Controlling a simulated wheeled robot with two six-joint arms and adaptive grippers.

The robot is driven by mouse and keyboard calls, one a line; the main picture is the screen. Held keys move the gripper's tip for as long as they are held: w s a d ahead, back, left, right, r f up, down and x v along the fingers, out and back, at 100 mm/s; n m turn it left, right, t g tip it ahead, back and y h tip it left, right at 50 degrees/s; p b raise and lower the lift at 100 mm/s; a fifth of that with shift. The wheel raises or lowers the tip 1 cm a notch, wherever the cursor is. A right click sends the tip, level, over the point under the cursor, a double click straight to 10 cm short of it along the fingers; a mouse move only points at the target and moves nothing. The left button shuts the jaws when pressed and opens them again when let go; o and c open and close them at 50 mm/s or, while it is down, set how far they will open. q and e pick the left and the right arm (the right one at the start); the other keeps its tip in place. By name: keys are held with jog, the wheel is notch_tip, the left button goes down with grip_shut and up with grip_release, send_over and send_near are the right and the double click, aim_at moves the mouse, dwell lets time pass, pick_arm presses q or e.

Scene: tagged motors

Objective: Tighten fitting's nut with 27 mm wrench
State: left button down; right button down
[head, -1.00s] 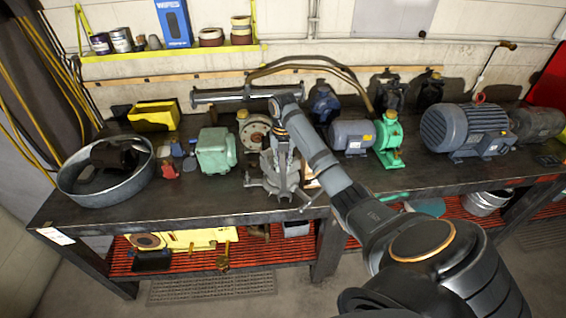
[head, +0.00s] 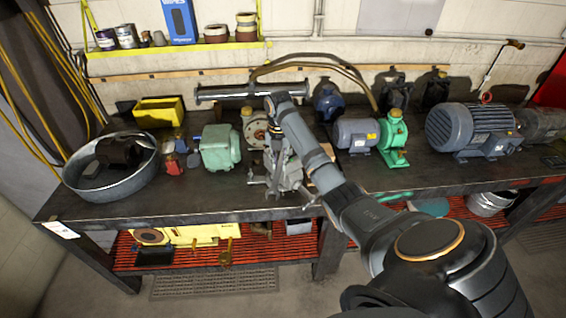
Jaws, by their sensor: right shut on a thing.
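My right gripper (head: 277,150) reaches in from the lower right and points down over the front middle of the workbench. It is shut on a slim grey tool, which looks like the wrench (head: 275,183) and hangs roughly upright near the bench's front edge. Its size marking is too small to read. A grey metal vise-like body (head: 291,178) stands right behind and beside the tool. I cannot make out the fitting or its nut, nor whether the wrench touches them. My left gripper is not in view.
A green motor housing (head: 219,147) stands close left of the gripper. A round metal tub (head: 80,190) is at the left end. A blue-grey motor (head: 356,134), a green pump (head: 394,146) and a large motor (head: 468,128) stand to the right. The bench front (head: 190,209) is mostly clear.

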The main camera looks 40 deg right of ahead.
jog(key=shift+w+a+m, duration=0.75)
jog(key=shift+w+m, duration=0.25)
jog(key=shift+w+a+r+m, duration=0.1)
jog(key=shift+w+a+m, duration=0.15)
jog(key=shift+w+m, duration=0.35)
jog(key=shift+w+a+m, duration=0.25)
jog(key=shift+w+m, duration=0.25)
jog(key=shift+w, duration=0.05)
jog(key=shift+w+a+m, duration=0.15)
jog(key=shift+w+m, duration=0.35)
jog(key=shift+w, duration=0.1)
jog(key=shift+w+a+m, duration=0.15)
jog(key=shift+w+m, duration=0.35)
jog(key=shift+w, duration=0.05)
